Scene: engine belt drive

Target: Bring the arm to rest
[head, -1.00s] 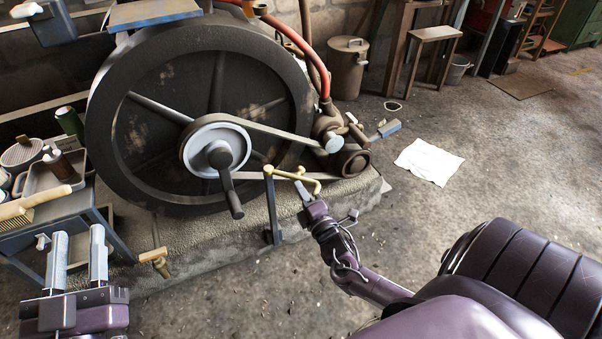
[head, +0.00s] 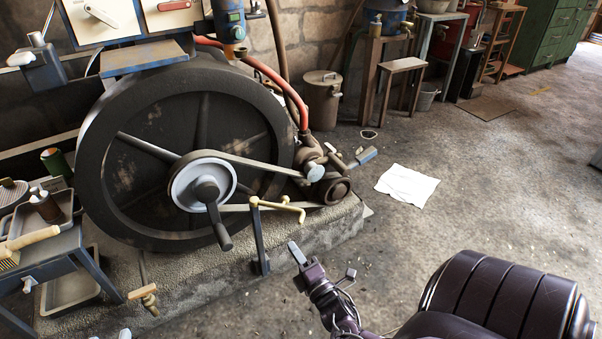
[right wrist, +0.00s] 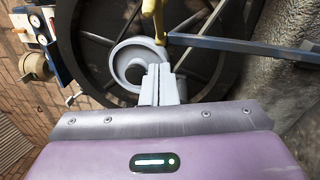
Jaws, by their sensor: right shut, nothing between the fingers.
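My right gripper (head: 297,254) is in front of the engine's stone base, below and apart from the brass-coloured handle (head: 278,207) on its dark post (head: 259,240). Its fingers are together and empty; they also show closed in the right wrist view (right wrist: 158,86). The belt (head: 262,166) runs from the pale crank pulley (head: 184,186) to the small dark pulley (head: 336,190). Of my left gripper (head: 110,335), only two fingertips show at the bottom left edge, apart from each other; the rest is out of frame.
The big flywheel (head: 95,150) stands on a stone base (head: 205,285). A side table (head: 75,240) with a tray and bottle is at the left. A white sheet (head: 407,185) lies on the floor (head: 480,190).

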